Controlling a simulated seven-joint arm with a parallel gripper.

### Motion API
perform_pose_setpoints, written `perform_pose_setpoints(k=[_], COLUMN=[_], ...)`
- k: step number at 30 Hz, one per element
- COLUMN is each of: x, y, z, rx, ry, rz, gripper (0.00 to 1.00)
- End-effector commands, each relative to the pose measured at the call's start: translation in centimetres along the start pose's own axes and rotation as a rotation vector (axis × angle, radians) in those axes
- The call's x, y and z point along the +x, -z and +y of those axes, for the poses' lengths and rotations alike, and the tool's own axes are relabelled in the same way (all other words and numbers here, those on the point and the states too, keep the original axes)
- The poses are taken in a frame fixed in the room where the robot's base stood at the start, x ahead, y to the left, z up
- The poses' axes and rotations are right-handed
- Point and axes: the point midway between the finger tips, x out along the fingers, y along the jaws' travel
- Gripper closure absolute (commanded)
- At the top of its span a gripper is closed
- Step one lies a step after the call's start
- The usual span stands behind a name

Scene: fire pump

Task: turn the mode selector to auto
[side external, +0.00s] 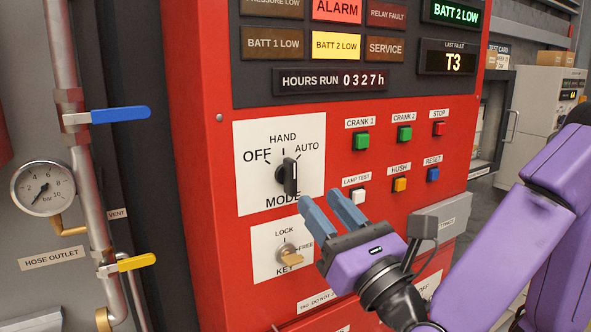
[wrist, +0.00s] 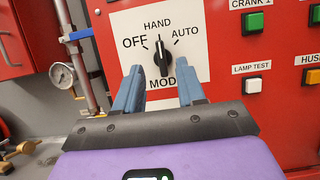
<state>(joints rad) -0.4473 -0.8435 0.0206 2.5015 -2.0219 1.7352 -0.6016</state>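The mode selector (side external: 289,176) is a black knob on a white plate marked OFF, HAND and AUTO on the red panel. Its grip bar stands about upright, in line with HAND at the top; AUTO is to the upper right. The knob also shows in the wrist view (wrist: 162,57), above and between my fingertips. My gripper (side external: 319,197) is open and empty, its two blue fingers apart. In the side view it is to the lower right of the knob, and it does not appear to touch it. The exact gap is hard to tell.
A key switch (side external: 289,252) sits below the selector. Push buttons, including a white lamp test button (side external: 357,196) and a green crank 1 button (side external: 361,141), lie to the right. A pipe with a blue lever (side external: 120,115) and a gauge (side external: 43,188) stand left.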

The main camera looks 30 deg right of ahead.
Motion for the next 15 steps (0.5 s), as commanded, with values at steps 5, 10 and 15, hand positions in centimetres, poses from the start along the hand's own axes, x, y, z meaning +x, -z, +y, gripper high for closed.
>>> perform_pose_setpoints(k=[5, 10, 15], x=[3.5, 6.3, 8.1], y=[0.0, 0.0, 0.0], z=[-0.2, -0.1, 0.0], rx=[0.000, 0.000, 0.000], ry=[0.005, 0.004, 0.003], rz=[-0.001, -0.002, 0.000], gripper=[0.61, 0.61, 0.61])
